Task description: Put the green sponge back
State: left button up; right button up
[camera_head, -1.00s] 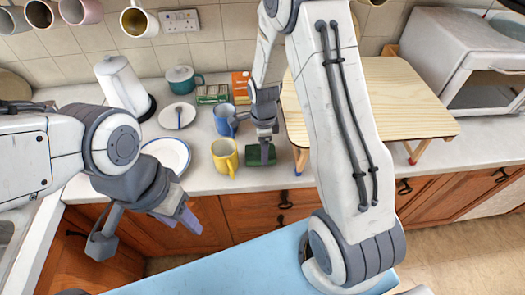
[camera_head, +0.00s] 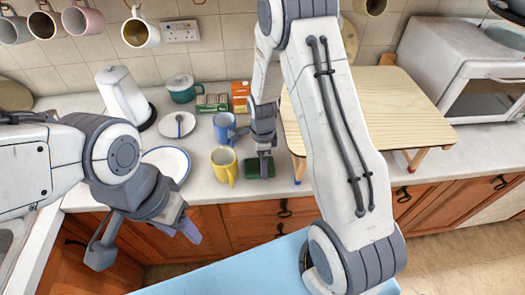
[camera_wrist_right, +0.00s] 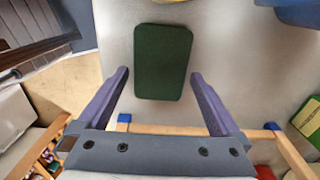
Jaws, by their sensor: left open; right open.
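My right gripper (camera_head: 264,163) points down over the sponge. In the wrist view its two fingers (camera_wrist_right: 160,76) are open, one on each side of the sponge's near end, with gaps between; nothing is held. Its exact height above the worktop is hard to tell. My left gripper (camera_head: 145,240) is open and empty in front of the cabinets, away from the sponge.
The yellow mug (camera_head: 223,163) and blue mug (camera_head: 223,127) stand close left of the right gripper. A wooden stand (camera_head: 375,105) is right of it.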

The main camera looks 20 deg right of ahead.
notch_tip(320, 180, up, 11)
jog(key=b, duration=0.2)
jog(key=s+a+r+n, duration=0.6)
jog(key=s+a+n, duration=0.55)
jog(key=n, duration=0.25)
pick_arm(q)
notch_tip(320, 180, down, 3)
jog(key=shift+r, duration=0.2)
pick_arm(e)
jog(key=s+a+r+n+y, duration=0.1)
jog(key=s+a+n, duration=0.2)
jog(key=s+n, duration=0.9)
jog(key=n, duration=0.2)
jog(key=shift+a+r+n, duration=0.15)
jog(key=shift+r+n, duration=0.15)
jog(key=shift+r, duration=0.05)
